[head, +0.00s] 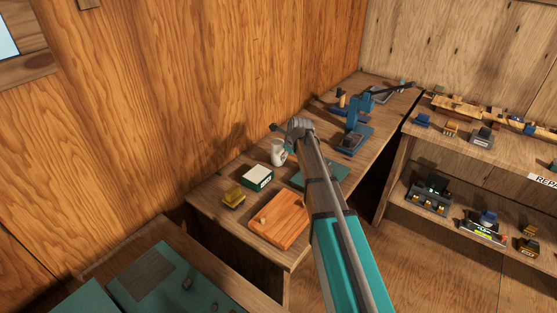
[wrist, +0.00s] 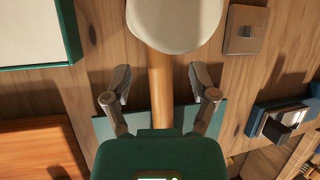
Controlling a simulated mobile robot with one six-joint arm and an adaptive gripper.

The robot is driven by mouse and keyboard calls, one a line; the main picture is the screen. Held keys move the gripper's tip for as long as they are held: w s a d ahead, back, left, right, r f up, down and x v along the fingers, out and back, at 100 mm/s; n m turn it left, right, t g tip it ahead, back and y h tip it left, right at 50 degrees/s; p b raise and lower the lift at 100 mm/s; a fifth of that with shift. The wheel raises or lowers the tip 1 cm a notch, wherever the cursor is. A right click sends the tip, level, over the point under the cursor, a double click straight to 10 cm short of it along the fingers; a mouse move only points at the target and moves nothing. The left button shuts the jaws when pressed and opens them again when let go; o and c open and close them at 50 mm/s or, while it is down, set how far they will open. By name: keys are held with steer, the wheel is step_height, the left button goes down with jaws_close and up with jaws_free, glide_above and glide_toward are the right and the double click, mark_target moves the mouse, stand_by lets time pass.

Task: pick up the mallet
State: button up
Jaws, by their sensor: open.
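The mallet has a pale cream head (wrist: 175,18) and a wooden handle (wrist: 160,85). In the wrist view the head is at the top, and the handle runs down the middle until my gripper's body hides its lower end. My gripper (wrist: 161,84) is open, with one finger on each side of the handle and a gap on both sides. I cannot tell how far the fingertips are above the bench. In the head view the pale head (head: 278,152) shows left of my gripper (head: 297,128); my arm hides the handle.
A green-and-white box (head: 257,178), a yellow item (head: 234,197) and an orange wooden board (head: 272,228) lie nearby on the bench. A teal mat (wrist: 238,110) lies under the handle area. A blue vise (head: 358,120) stands to the right. A small square metal item (wrist: 246,30) lies beside the head.

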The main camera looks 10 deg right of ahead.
steer(key=shift+b+x, duration=1)
steer(key=shift+x, duration=0.45)
jaws_close()
